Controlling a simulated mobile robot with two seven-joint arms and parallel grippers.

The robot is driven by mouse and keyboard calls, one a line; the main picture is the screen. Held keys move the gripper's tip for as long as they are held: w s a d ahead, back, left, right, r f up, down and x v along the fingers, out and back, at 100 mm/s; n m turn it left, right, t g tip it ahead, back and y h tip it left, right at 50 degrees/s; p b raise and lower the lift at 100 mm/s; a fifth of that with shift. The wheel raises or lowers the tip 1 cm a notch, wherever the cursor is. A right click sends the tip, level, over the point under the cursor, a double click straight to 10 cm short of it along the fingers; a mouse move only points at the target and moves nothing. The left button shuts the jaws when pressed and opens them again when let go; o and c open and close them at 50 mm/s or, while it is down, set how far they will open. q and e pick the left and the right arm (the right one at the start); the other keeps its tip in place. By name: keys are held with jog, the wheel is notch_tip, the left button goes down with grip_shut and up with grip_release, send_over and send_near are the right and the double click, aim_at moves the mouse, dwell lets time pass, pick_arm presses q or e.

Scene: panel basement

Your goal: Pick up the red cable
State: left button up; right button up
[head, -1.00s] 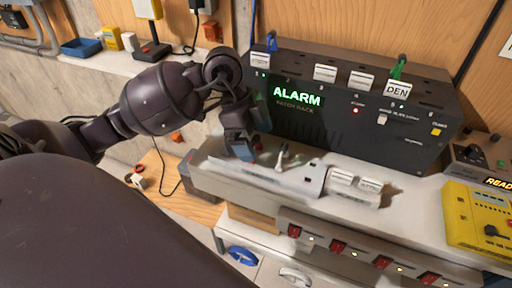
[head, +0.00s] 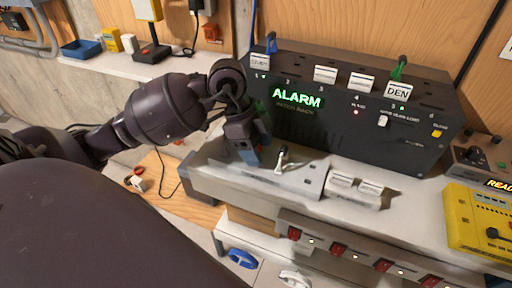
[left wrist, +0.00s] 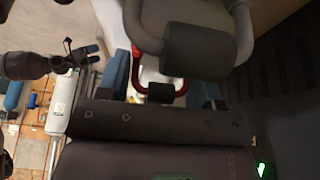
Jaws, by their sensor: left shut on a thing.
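My left gripper (head: 246,154) is low over the left part of the pale tray (head: 302,180), in front of the black patch rack (head: 350,120). In the left wrist view a red piece (left wrist: 138,80), which looks like the red cable, shows between the blue fingers of my left gripper (left wrist: 162,92). The gripper is shut on it. The cable is hidden behind the gripper in the head view, and its full length cannot be seen.
A pale upright plug (head: 282,158) stands on the tray close right of the gripper. Blue (head: 271,43) and green (head: 399,68) plugs stick up from the rack. A yellow box (head: 480,218) is at right. Red switches (head: 338,247) line the front below.

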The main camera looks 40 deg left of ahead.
pick_arm(q)
jog(key=shift+r, duration=0.15)
notch_tip(320, 180, up, 20)
jog(key=p, duration=0.3)
dwell(0.4)
